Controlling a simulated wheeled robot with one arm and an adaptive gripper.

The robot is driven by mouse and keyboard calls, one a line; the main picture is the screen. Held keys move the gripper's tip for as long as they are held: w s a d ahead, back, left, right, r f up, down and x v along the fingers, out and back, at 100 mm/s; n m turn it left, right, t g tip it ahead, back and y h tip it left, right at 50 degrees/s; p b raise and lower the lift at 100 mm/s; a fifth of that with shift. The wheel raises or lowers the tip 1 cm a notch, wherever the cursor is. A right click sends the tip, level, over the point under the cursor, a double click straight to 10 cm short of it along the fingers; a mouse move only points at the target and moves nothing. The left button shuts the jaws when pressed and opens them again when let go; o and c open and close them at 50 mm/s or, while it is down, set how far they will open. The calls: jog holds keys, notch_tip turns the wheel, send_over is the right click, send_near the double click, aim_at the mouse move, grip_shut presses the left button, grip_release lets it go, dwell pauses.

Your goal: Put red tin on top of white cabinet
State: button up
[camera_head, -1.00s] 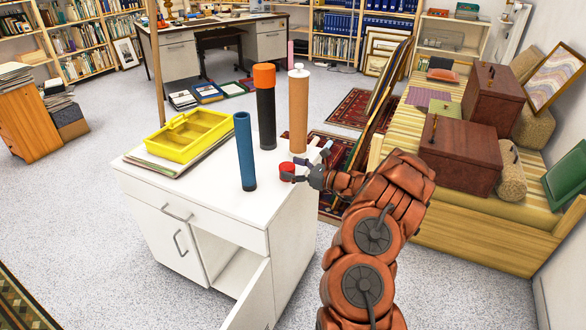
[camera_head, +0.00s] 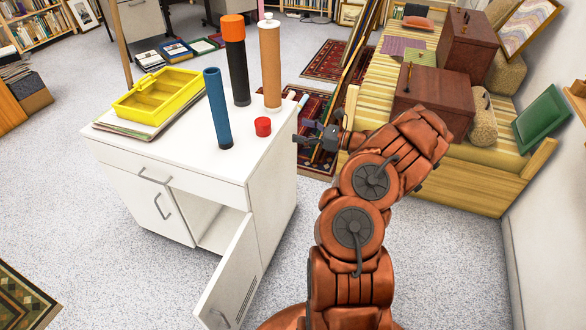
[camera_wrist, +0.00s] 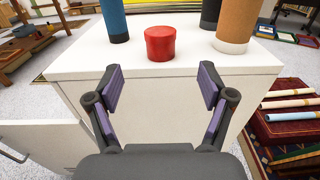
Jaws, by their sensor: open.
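The red tin (camera_head: 263,127) stands on top of the white cabinet (camera_head: 185,162), near its right edge. It sits in front of the black and brown tubes and right of the blue tube. In the wrist view the red tin (camera_wrist: 160,43) stands on the cabinet top (camera_wrist: 90,58), beyond the fingertips and between them in the picture. My gripper (camera_head: 312,132) is open and empty, to the right of the cabinet and apart from the tin. Its two fingers (camera_wrist: 162,88) are spread wide in the wrist view.
A blue tube (camera_head: 218,108), a black tube with orange cap (camera_head: 236,62), a brown tube (camera_head: 270,68) and a yellow tray (camera_head: 158,94) share the cabinet top. The cabinet's lower door (camera_head: 228,278) hangs open. A striped daybed (camera_head: 440,170) with boxes stands to the right.

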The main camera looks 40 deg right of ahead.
jog(key=a+r+n+g+y, duration=0.3)
jog(key=a+r+n+g, duration=0.25)
jog(key=a, duration=0.75)
jog(key=a+r+n+g+y, duration=0.35)
jog(key=a+r+n, duration=0.2)
jog(key=a, duration=0.75)
jog(key=s+a+r+n+g+h, duration=0.1)
jog(key=s+a+n+g+h, duration=0.1)
jog(key=s+a+n+g, duration=0.45)
jog(key=s+a+n+g+h, duration=0.1)
jog(key=s+a+n+h, duration=0.2)
jog(key=s+a, duration=0.35)
jog(key=s+a+n+g+h, duration=0.2)
jog(key=s+a+n+h, duration=0.15)
jog(key=s, duration=0.65)
jog(key=s+d+f+n+h, duration=0.1)
jog(key=s+d+n+h, duration=0.1)
jog(key=s, duration=0.5)
jog(key=s+d+f+n+h, duration=0.1)
jog(key=s+d+n+h, duration=0.2)
jog(key=s, duration=0.4)
jog(key=d+h, duration=0.1)
jog(key=d, duration=0.1)
jog(key=shift+d+f+n+h, duration=0.3)
jog(key=shift+f+h, duration=0.1)
jog(key=shift+s+d, duration=0.4)
jog(key=shift+c, duration=0.2)
